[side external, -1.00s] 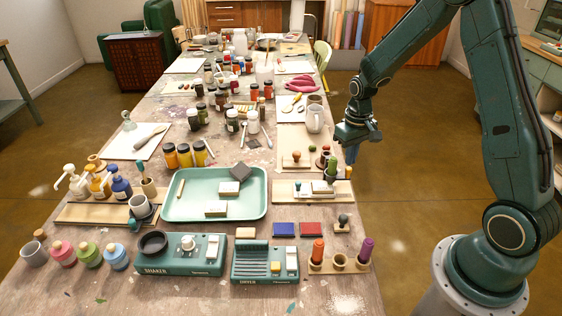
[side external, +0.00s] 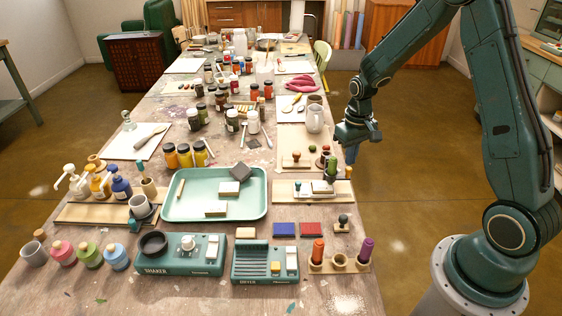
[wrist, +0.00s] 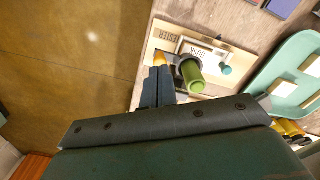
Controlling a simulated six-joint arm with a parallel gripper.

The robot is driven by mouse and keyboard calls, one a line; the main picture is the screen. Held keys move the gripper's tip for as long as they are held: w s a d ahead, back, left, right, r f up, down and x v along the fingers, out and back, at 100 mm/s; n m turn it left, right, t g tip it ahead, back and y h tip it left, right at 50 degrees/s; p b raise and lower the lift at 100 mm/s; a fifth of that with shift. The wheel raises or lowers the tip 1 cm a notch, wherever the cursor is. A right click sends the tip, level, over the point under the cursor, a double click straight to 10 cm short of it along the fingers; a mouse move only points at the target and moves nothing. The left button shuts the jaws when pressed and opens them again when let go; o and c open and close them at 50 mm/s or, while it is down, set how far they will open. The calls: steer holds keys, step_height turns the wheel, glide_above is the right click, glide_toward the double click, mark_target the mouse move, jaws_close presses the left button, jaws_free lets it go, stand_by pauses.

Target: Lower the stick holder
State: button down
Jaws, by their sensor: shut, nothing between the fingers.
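A tester station (side external: 285,190) stands at the table's right edge, a light wooden board with a small white unit (side external: 318,188) on it. A green upright cylinder (side external: 331,167), which looks like the stick holder, stands at the unit. In the wrist view the green cylinder (wrist: 190,74) is seen from above with a dark part beside it, over the pale board (wrist: 235,58). My gripper (side external: 350,158) is shut and empty, a little right of the cylinder. Its fingers also show in the wrist view (wrist: 158,84), apart from the cylinder in the picture. The fingers hide part of the board's edge.
A green tray (side external: 190,215) lies left of the station. Red and blue pads (side external: 311,229) and a rack with orange and purple sticks (side external: 340,267) stand in front. A wooden board with stamps (side external: 290,160) lies behind. Open floor lies to the right.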

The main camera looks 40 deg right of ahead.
steer(key=shift+f, duration=1.2)
stand_by(0.9)
steer(key=shift+r, duration=0.1)
steer(key=shift+r, duration=3.4)
steer(key=shift+a+r, duration=0.1)
steer(key=shift+r, duration=0.1)
step_height(320, 180, up, 8)
steer(key=t, duration=0.1)
glide_above(349, 168)
steer(key=s+a, duration=0.3)
steer(key=a, duration=0.1)
steer(key=s+a+r+n+t, duration=0.2)
steer(key=s+a+r+t, duration=0.1)
steer(key=s+a+r, duration=0.6)
steer(key=s+a+r+n+t, duration=0.1)
steer(key=s, duration=0.7)
steer(key=shift+s+r+t, duration=0.25)
steer(key=shift+r+t, duration=0.05)
steer(key=shift+r, duration=0.1)
